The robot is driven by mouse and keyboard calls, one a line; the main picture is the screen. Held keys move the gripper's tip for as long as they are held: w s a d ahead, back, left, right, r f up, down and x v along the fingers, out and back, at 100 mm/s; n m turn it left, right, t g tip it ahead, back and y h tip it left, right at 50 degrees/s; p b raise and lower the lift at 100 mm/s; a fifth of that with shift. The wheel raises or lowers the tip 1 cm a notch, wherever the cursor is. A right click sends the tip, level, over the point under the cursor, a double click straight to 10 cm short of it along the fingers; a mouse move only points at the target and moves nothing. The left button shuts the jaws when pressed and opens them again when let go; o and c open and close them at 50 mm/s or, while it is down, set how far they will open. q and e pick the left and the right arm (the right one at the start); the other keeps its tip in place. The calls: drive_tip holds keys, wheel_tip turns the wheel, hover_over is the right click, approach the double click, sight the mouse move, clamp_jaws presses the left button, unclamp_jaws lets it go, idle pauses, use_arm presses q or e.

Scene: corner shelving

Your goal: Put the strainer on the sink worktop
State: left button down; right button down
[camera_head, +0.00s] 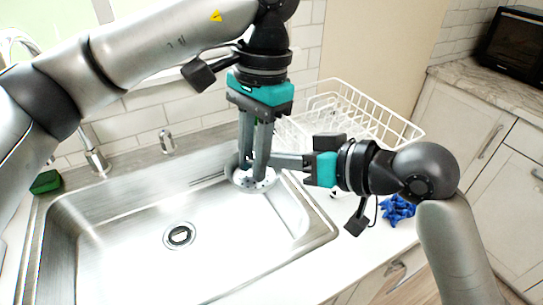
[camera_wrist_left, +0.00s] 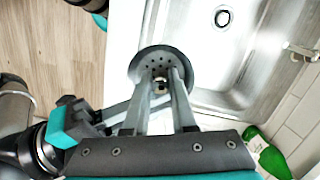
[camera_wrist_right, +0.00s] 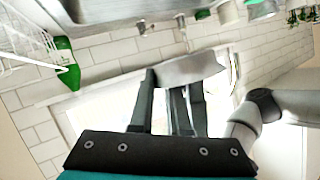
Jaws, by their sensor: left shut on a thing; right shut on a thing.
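The strainer (camera_head: 240,180) is a grey round dish with small holes, held in the air over the right end of the sink. It also shows in the left wrist view (camera_wrist_left: 150,60) and, nearly edge-on, in the right wrist view (camera_wrist_right: 190,69). My left gripper (camera_head: 254,176) points down and is shut on its middle; the fingers hide part of the dish. My right gripper (camera_head: 272,161) reaches in from the right and is shut at the strainer's side. The white worktop (camera_head: 300,270) lies right of and in front of the sink.
The steel sink (camera_head: 120,255) is empty, with a drain (camera_head: 179,235). A white wire rack (camera_head: 385,120) stands behind my right arm. A blue object (camera_head: 398,211) lies on the worktop. A tap (camera_head: 95,155), a dispenser (camera_head: 167,142) and a green sponge (camera_head: 46,182) line the back.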

use_arm(q)
drive_tip(key=c, duration=0.7)
unclamp_jaws()
drive_tip(key=shift+o, duration=0.2)
